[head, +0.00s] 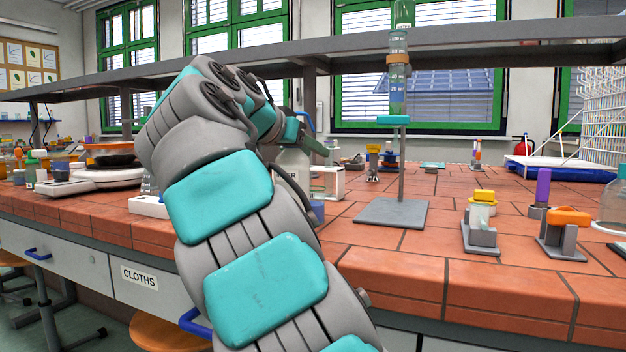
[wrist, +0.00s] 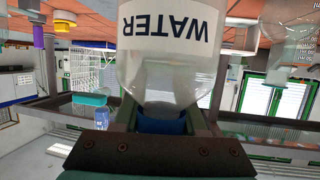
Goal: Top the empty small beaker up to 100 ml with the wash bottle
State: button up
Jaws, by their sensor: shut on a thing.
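The wash bottle is a clear, pale bottle with a white WATER label; in the wrist view (wrist: 168,62) it fills the top middle, with its blue neck part (wrist: 160,124) between my fingers. My gripper (wrist: 162,112) is shut on it near the neck. In the head view the bottle (head: 291,160) shows partly behind my arm, upright, with my gripper (head: 303,138) at its top. Whether its base touches the bench is hidden.
A stand with a grey base (head: 393,212) and a tall graduated tube (head: 397,85) is right of my gripper. Small holders with a yellow-capped jar (head: 482,205) and an orange piece (head: 568,217) stand farther right. A shelf beam (head: 450,37) crosses above. A balance (head: 95,180) is left.

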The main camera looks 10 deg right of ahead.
aim_at(309, 121)
notch_tip(309, 121, up, 7)
jog(key=p, duration=0.5)
jog(key=shift+f, duration=0.2)
jog(key=shift+w+r+p, duration=0.1)
jog(key=shift+r+p, duration=0.55)
jog(key=shift+p, duration=0.1)
jog(key=shift+r+p, duration=0.3)
jog(key=shift+r, duration=0.3)
jog(key=shift+d, duration=0.1)
